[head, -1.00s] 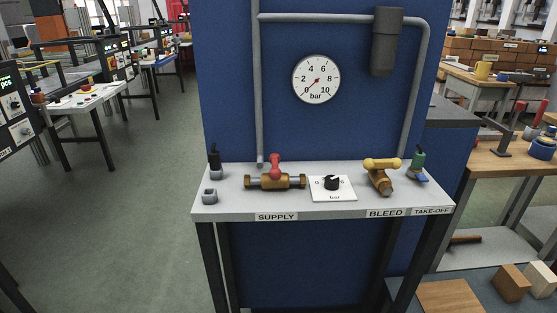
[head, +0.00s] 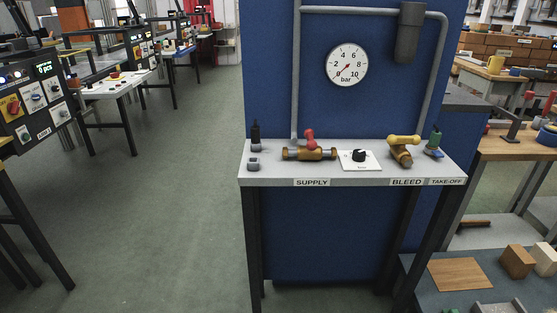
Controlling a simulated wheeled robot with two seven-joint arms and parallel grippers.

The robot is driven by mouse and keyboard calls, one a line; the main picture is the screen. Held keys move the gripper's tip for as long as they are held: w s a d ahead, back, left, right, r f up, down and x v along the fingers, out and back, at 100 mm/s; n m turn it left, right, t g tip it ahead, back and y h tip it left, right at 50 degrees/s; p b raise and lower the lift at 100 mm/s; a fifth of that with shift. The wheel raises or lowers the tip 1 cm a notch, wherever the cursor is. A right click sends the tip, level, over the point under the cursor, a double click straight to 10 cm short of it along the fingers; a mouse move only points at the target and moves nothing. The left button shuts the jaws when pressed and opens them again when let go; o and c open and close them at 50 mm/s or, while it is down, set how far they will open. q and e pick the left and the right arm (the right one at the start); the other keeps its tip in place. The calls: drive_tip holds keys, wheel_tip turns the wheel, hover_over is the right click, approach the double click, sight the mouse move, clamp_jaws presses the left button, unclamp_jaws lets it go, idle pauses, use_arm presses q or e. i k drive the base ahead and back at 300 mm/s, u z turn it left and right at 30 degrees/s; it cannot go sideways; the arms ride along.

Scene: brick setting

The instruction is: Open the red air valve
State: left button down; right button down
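The red air valve handle (head: 310,139) sits on a brass valve body (head: 309,154) at the left part of a grey bench (head: 278,176), above the SUPPLY label (head: 311,183). The red handle looks short and stands up from the body; its exact direction is hard to tell. A round gauge (head: 347,65) on the blue panel has its red needle near 0. Neither of my grippers shows in the head view.
A black regulator knob (head: 359,155) on a white plate sits right of the valve. A yellow-handled bleed valve (head: 402,150) and a green take-off fitting (head: 434,143) stand further right. A dark plug (head: 256,136) stands at the left end. Floor left of the bench is clear.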

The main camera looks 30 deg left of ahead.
sight(312, 145)
drive_tip(key=z, duration=1)
drive_tip(key=i, duration=0.5)
drive_tip(key=u, duration=1.1)
